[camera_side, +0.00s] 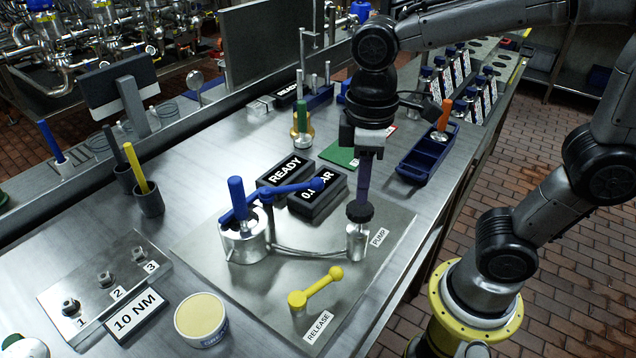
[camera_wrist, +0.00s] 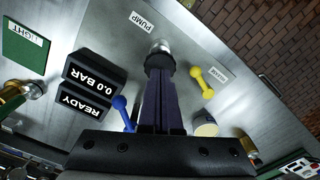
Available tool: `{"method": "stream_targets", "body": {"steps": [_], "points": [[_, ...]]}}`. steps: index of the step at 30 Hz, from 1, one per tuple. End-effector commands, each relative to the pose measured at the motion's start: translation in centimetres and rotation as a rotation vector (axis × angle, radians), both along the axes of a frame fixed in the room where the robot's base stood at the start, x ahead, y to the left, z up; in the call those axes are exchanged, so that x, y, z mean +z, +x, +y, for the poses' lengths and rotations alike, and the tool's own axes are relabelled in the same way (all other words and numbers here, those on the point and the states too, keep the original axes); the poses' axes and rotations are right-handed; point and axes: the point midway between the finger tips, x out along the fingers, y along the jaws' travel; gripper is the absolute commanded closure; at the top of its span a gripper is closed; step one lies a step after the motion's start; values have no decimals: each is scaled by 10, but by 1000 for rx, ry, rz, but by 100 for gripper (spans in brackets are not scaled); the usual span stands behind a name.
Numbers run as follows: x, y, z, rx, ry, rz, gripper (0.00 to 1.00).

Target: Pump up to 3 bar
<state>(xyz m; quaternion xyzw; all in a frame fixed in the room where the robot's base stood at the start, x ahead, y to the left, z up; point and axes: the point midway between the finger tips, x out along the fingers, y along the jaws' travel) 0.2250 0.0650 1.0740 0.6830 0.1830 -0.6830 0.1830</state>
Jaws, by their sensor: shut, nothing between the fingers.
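The pump (camera_side: 356,240) is a silver cylinder with a black knob on top (camera_side: 360,211), beside a PUMP label (camera_side: 379,237). My gripper (camera_side: 363,193) is shut and empty, pointing down with its dark purple fingertips at or just above the knob; I cannot tell whether they touch. In the wrist view the fingers (camera_wrist: 159,78) cover part of the knob (camera_wrist: 159,61). The gauge display (camera_wrist: 92,69) reads 0.0 BAR; in the side view this display (camera_side: 318,197) is partly hidden by the blue lever. The yellow release lever (camera_side: 318,287) lies near the RELEASE label (camera_side: 318,326).
A blue-handled valve (camera_side: 243,240) stands left of the pump, with its blue lever (camera_side: 290,189) reaching across the displays. A READY display (camera_side: 285,170) sits behind. A blue tray (camera_side: 427,155) stands at the right edge. The plate between pump and release lever is clear.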

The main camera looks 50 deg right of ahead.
Motion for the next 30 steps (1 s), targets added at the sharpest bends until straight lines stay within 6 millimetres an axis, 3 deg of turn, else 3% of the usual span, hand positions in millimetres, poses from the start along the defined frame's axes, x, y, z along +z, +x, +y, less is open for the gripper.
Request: {"method": "stream_targets", "body": {"steps": [17, 30], "points": [[-1, 0, 0, 0, 0, 0, 100], [-16, 0, 0, 0, 0, 1, 100]]}}
